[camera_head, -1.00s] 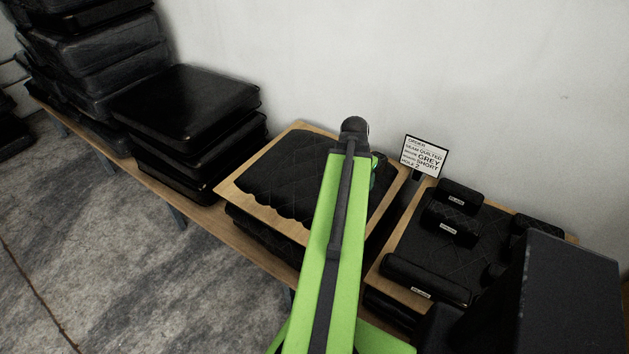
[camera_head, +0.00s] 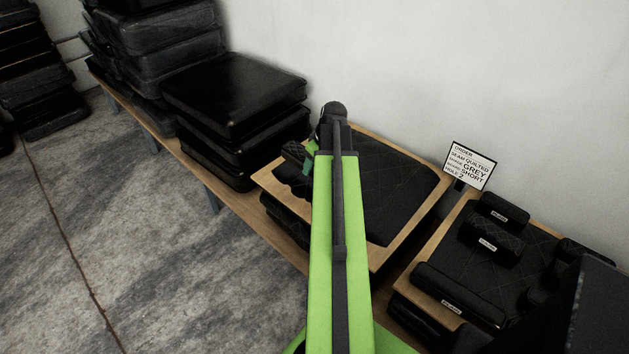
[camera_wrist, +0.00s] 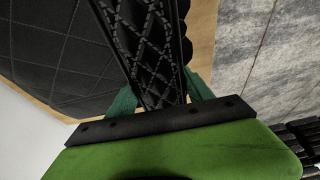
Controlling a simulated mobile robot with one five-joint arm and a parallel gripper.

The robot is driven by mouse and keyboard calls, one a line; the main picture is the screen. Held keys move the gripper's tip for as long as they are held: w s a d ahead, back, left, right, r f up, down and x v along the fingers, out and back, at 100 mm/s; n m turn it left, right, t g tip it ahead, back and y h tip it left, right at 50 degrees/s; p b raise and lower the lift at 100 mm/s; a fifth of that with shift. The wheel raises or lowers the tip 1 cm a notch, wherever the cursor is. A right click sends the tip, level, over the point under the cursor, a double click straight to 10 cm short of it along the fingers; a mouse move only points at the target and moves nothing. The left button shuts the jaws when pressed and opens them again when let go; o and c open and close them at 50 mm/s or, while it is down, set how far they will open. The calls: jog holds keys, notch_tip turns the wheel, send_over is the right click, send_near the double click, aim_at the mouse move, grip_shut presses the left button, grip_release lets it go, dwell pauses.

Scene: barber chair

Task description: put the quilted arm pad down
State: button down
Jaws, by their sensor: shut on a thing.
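The quilted arm pad (camera_wrist: 156,45) is black with pale diamond stitching and fills the middle of the wrist view. My gripper (camera_wrist: 160,97) is shut on it, with a teal finger on each side. In the head view, a bit of the pad (camera_head: 295,152) shows left of my green arm, and my gripper (camera_head: 306,160) is mostly hidden behind the arm. The pad is over the left part of a wooden board (camera_head: 378,258) with a black quilted top (camera_head: 385,190). I cannot tell whether the pad touches the board.
Black cushions (camera_head: 235,95) are stacked left of the board. At right, another board (camera_head: 436,238) holds several black pads with white labels. Grey floor (camera_head: 150,250) lies in front.

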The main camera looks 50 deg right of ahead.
jog(key=b, duration=0.3)
send_near(297, 179)
jog(key=shift+x, duration=0.95)
jog(key=shift+w, duration=0.65)
notch_tip(297, 179, down, 4)
jog(key=b, duration=0.4)
jog(key=shift+f, duration=0.15)
jog(key=shift+r, duration=0.25)
jog(key=shift+f, duration=0.25)
jog(key=shift+c, duration=2.1)
grip_release()
jog(key=shift+s+r, duration=0.1)
jog(key=shift+r, duration=0.1)
